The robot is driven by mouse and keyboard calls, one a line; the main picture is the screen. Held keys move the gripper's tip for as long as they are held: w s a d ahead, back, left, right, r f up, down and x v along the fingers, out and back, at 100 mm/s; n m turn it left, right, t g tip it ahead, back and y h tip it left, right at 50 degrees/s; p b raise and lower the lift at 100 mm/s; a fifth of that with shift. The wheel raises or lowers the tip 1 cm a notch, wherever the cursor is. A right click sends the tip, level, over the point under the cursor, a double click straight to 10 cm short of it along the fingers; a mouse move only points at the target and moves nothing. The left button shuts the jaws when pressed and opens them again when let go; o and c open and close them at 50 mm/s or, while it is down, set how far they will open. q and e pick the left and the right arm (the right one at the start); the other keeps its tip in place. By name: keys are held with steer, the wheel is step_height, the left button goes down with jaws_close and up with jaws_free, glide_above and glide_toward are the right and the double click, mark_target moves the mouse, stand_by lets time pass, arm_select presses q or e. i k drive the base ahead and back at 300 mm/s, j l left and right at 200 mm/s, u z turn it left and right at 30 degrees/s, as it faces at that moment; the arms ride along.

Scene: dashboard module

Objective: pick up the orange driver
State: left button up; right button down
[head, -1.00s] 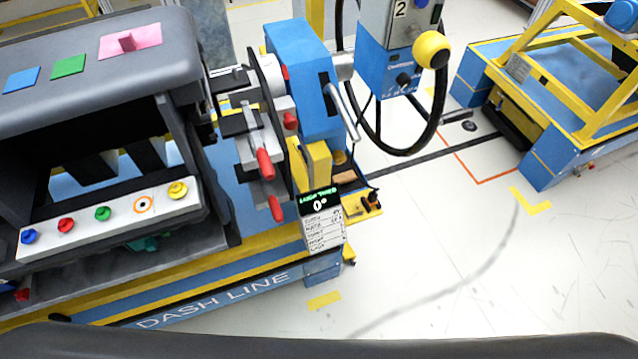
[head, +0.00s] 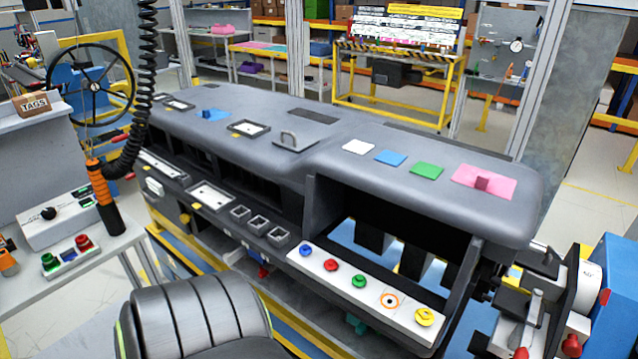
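The orange driver (head: 104,196) hangs upright at the left of the head view, with an orange upper part and a black lower body. A black coiled cord (head: 138,100) runs down beside it from above, and a thin line rises from its top. It hangs in front of the grey side table. Neither of my grippers shows.
The grey dashboard module (head: 270,130) fills the middle. A black handwheel (head: 90,84) stands behind the driver. A blue clamp fixture (head: 612,290) is at right.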

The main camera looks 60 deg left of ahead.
mark_target(101, 190)
steer(key=u, duration=3.2)
steer(key=i+j+u, duration=0.1)
steer(key=i+j, duration=0.25)
steer(key=i, duration=0.3)
steer(key=j+u, duration=0.05)
